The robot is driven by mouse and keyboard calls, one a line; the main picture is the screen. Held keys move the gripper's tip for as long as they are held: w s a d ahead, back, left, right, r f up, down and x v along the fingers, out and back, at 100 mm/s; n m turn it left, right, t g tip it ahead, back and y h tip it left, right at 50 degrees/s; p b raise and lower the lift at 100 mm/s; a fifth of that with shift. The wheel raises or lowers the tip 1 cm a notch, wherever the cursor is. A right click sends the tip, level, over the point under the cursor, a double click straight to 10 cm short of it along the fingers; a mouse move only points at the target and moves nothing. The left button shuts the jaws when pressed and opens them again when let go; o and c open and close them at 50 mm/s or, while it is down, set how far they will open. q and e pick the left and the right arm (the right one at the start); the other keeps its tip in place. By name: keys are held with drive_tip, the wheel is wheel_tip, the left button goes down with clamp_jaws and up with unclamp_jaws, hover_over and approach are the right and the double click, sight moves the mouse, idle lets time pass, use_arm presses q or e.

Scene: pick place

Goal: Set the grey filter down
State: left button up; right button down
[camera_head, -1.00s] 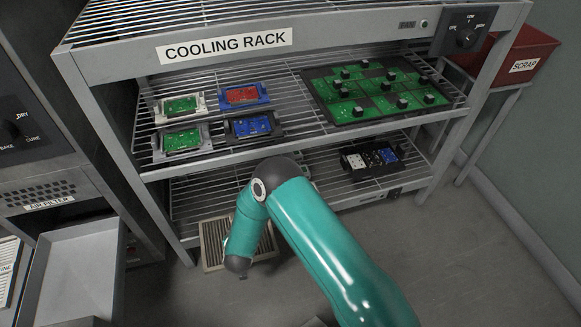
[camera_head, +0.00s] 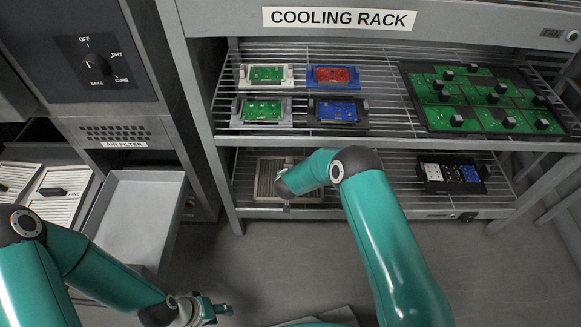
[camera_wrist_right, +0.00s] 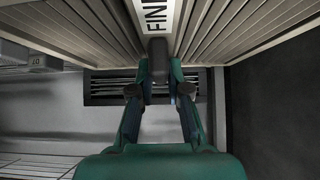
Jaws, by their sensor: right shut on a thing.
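The grey filter (camera_head: 268,178), a slatted beige-grey panel, is at the left part of the rack's lower shelf (camera_head: 385,203) in the head view. My right forearm hides part of it. In the right wrist view the slatted filter (camera_wrist_right: 235,30) carries a label starting "FIN" and a dark handle. My right gripper (camera_wrist_right: 159,66) is shut on that handle. I cannot tell whether the filter touches the shelf. My left gripper (camera_head: 218,309) is low in the head view, away from the filter; its finger gap is unclear.
Several circuit boards in holders (camera_head: 264,112) and a large board tray (camera_head: 478,100) stand on the upper shelf. A small black tray (camera_head: 450,173) is at the lower shelf's right. Pale filters (camera_head: 62,195) and an empty grey tray (camera_head: 135,213) lie left.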

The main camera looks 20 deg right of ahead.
sight(290, 160)
drive_tip(key=w, duration=0.1)
drive_tip(key=w+d, duration=0.1)
drive_tip(key=w, duration=0.1)
drive_tip(key=w+b, duration=0.1)
drive_tip(key=w, duration=0.1)
drive_tip(key=shift+w+d, duration=0.1)
drive_tip(key=shift+d, duration=0.2)
drive_tip(key=shift+w+d, duration=0.15)
drive_tip(key=shift+w, duration=0.55)
wheel_tip(290, 160, down, 4)
drive_tip(key=shift+r+b, duration=0.25)
drive_tip(key=shift+b, duration=0.9)
drive_tip(key=c, duration=1.1)
unclamp_jaws()
drive_tip(key=shift+c, duration=0.2)
